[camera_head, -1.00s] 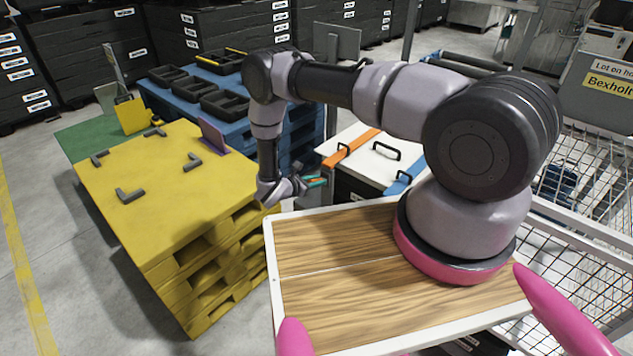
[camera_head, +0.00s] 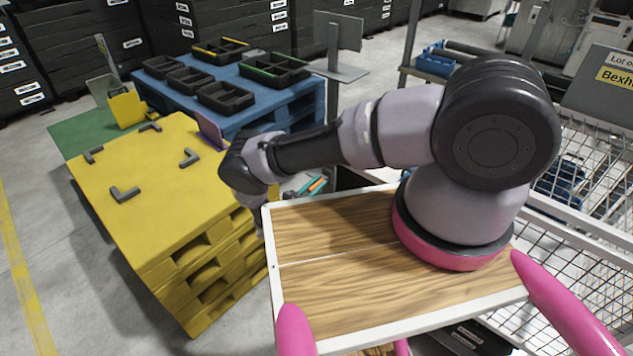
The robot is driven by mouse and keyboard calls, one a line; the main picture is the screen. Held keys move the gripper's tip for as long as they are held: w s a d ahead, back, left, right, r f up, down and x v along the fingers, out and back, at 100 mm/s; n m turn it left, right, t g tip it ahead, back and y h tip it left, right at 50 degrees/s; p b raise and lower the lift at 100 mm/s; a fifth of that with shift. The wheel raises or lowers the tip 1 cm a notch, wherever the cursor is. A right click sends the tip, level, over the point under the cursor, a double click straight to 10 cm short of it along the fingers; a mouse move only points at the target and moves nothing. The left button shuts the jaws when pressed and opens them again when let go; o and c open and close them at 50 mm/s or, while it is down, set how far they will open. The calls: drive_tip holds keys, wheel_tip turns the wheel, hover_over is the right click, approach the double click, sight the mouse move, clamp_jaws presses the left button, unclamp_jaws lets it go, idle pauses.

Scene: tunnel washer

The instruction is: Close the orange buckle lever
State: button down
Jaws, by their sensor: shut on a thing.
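A small orange piece (camera_head: 318,184) shows at the fingertips and appears to be the orange buckle lever. The gripper is shut on it. How far the lever is tilted cannot be told. The white case with the orange strap is almost wholly hidden behind my arm.
A stand with a grey panel (camera_head: 337,32) rises behind my arm. A wire mesh cage (camera_head: 570,230) is at the right.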

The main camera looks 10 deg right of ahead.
drive_tip(key=shift+f+h, duration=0.25)
drive_tip(key=shift+h, duration=0.25)
drive_tip(key=c, duration=0.7)
unclamp_jaws()
drive_tip(key=shift+s, duration=0.15)
